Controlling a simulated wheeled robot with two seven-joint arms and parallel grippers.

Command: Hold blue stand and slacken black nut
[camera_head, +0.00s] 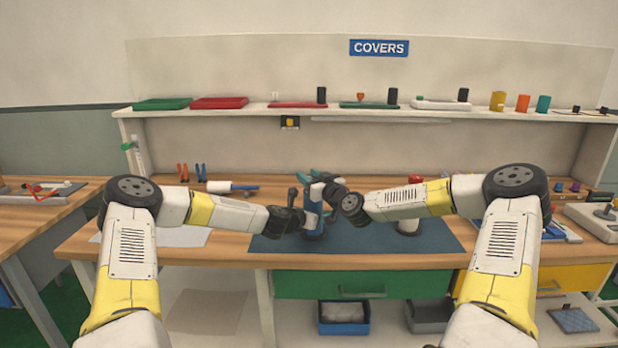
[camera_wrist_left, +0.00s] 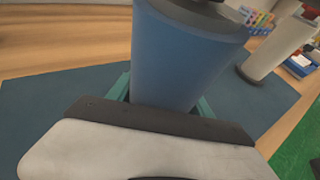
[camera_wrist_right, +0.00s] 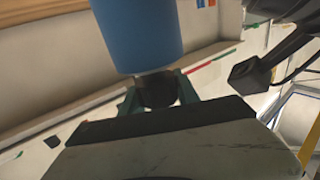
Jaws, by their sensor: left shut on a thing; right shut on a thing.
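The blue stand (camera_head: 316,193) is upright on the dark blue mat (camera_head: 270,243), near the middle of the bench. It shows large in the left wrist view (camera_wrist_left: 185,60). My left gripper (camera_head: 311,221) is shut on the stand's lower body, with a teal finger on each side. My right gripper (camera_head: 320,177) is at the stand's top. In the right wrist view the black nut (camera_wrist_right: 158,91) sits at the end of the blue stand (camera_wrist_right: 140,35), between the teal fingers of my right gripper, which is shut on it. In the head view the nut is mostly hidden.
A white cylinder (camera_head: 409,228) stands on the mat to the right, partly behind my right arm. A white tool with a blue handle (camera_head: 222,187) lies behind left. The shelf (camera_head: 240,112) at the back holds trays and cups. The mat's front right is clear.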

